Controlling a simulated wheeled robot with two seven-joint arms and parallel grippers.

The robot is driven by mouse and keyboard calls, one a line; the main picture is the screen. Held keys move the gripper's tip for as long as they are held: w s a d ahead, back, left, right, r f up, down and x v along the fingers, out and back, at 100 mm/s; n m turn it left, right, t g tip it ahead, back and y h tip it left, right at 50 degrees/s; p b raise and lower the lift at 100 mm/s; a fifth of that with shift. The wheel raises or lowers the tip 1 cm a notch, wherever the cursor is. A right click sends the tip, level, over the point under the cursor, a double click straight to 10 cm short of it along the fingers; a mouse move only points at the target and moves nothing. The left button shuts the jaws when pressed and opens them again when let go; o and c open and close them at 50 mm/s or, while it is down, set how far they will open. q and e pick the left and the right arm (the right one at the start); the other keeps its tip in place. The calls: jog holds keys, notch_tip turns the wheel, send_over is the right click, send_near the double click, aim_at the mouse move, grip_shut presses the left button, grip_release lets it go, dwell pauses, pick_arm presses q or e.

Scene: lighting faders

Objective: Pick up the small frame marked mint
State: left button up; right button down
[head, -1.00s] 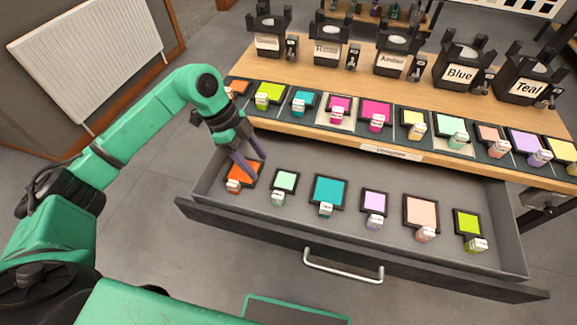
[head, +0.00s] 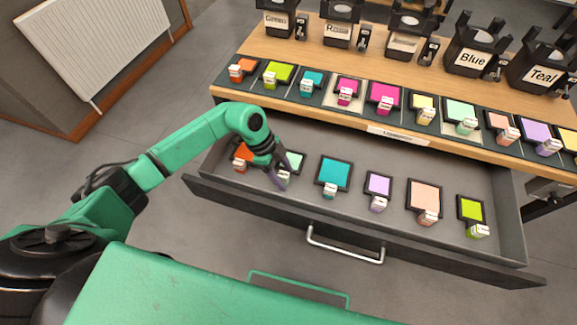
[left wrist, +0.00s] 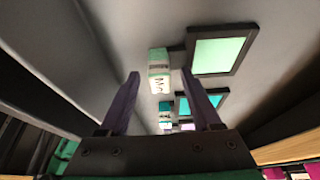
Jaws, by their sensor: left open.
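A small dark frame with a mint pane (head: 295,160) lies in the open drawer, second from the left, partly covered by my left gripper. In the left wrist view, the mint pane (left wrist: 218,54) is up and to the right. Its block-shaped tag (left wrist: 158,68) shows lettering starting with M, only partly readable, and appears between the fingertips. My left gripper (head: 282,178) is open, pointing down at the tag. Its two purple fingers (left wrist: 159,76) straddle the tag in the picture; I cannot tell whether they touch it. My right gripper is not in view.
An orange frame (head: 240,152) lies left of the gripper and a teal frame (head: 333,172) lies right. Several other frames fill the drawer (head: 400,236). Another mint frame (head: 460,112) sits on the counter above. The drawer's front wall is close to the gripper.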

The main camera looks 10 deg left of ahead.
pick_arm(q)
grip_shut()
jog(key=shift+r, duration=0.1)
jog(key=shift+r, duration=0.1)
notch_tip(320, 180, up, 35)
jog(key=p, duration=1.5)
jog(key=shift+p, duration=0.4)
